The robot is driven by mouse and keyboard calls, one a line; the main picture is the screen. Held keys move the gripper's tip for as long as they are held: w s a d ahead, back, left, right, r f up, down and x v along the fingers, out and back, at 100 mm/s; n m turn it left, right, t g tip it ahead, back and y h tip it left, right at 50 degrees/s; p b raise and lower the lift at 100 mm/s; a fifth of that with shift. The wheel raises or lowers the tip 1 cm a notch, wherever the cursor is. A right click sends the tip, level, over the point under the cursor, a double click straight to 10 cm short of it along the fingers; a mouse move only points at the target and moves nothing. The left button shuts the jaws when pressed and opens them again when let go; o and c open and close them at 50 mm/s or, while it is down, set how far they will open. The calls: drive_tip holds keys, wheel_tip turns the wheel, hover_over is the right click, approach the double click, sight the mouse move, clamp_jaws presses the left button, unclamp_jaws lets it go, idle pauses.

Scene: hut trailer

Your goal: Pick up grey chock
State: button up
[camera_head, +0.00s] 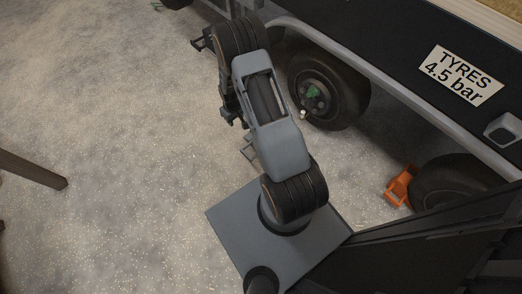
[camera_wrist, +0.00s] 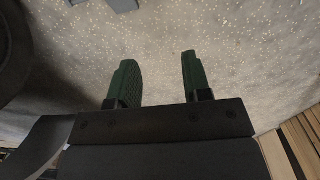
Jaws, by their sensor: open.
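My gripper (camera_wrist: 158,80) shows in the wrist view with two green fingers apart and nothing between them, above the speckled floor. A blue-grey angular piece (camera_wrist: 122,4) lies at the top edge of the wrist view, beyond the fingertips and slightly left. It is cut off by the frame, and looks like part of the grey chock. In the head view, a thin grey angular shape (camera_head: 248,150) shows beside my arm near the middle wheel, partly hidden. I cannot tell if it is the chock. My fingers are not clearly seen in the head view.
A dark tyre (camera_wrist: 14,50) stands close on the left in the wrist view; wooden slats (camera_wrist: 300,135) are at lower right. In the head view, the trailer (camera_head: 420,90) runs along the right, with an orange chock (camera_head: 399,186) by its wheel. Floor at left is mostly clear.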

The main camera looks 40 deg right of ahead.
drive_tip(key=b, duration=0.8)
hover_over(245, 153)
drive_tip(key=shift+g, duration=0.3)
wheel_tip(245, 153, down, 25)
drive_tip(key=shift+s+a+r, duration=0.1)
drive_tip(key=shift+r, duration=0.05)
drive_tip(key=shift+f+b, duration=1.7)
drive_tip(key=shift+f, duration=1.4)
drive_tip(key=shift+r, duration=0.1)
drive_tip(key=shift+c, duration=0.3)
clamp_jaws()
